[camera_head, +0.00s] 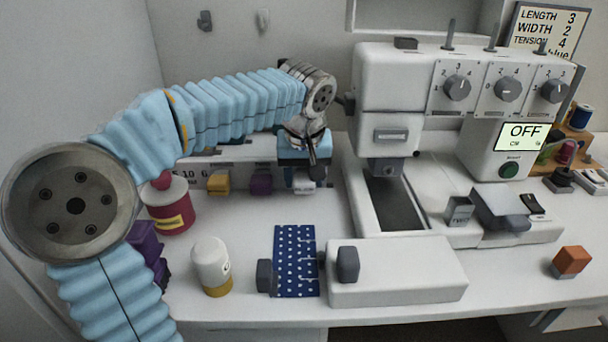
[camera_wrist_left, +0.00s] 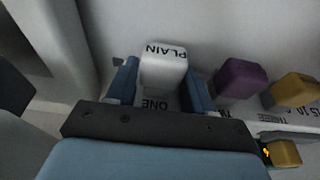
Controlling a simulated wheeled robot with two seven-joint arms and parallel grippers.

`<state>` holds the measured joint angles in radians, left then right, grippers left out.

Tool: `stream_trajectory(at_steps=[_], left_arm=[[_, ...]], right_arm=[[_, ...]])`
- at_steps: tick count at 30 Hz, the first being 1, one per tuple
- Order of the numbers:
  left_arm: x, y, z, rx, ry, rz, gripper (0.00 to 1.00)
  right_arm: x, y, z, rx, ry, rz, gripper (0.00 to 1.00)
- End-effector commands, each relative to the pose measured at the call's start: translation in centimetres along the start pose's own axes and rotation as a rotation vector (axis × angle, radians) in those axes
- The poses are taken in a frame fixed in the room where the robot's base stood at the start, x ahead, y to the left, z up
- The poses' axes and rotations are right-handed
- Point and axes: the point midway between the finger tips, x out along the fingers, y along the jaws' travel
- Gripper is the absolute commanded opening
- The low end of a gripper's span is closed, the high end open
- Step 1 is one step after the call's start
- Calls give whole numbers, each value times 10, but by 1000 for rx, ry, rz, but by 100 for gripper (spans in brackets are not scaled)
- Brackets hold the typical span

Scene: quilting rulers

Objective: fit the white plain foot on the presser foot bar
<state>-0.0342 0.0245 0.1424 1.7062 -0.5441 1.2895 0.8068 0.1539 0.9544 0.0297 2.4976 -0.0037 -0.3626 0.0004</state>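The white plain foot (camera_wrist_left: 163,66), marked PLAIN, stands at a place labelled ONE in the left wrist view. It also shows in the head view (camera_head: 304,184), partly hidden under my left gripper. My left gripper (camera_wrist_left: 162,85) has its two blue fingers spread, one on each side of the white foot. It looks open around the foot, with any contact hard to make out. The presser foot bar area (camera_head: 387,167) is under the sewing machine's head (camera_head: 389,110), to the right of my gripper; the bar itself is too small to tell. My right gripper is not in view.
A purple foot (camera_wrist_left: 240,78) and a yellow foot (camera_wrist_left: 294,90) stand beside the white one. The machine display (camera_head: 523,133) reads OFF.

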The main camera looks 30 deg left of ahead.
Motion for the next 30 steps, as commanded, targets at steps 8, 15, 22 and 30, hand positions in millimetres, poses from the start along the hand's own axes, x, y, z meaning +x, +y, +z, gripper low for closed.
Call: stream_trajectory(at_steps=[8, 15, 22, 30], left_arm=[[0, 0, 0, 0, 0, 0, 58], [0, 0, 0, 0, 0, 0, 78], [-4, 0, 0, 0, 1, 0, 78], [-55, 1, -1, 0, 4, 3, 78]], right_arm=[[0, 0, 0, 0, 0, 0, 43], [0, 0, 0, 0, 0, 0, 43], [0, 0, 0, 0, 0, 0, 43], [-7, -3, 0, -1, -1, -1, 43]])
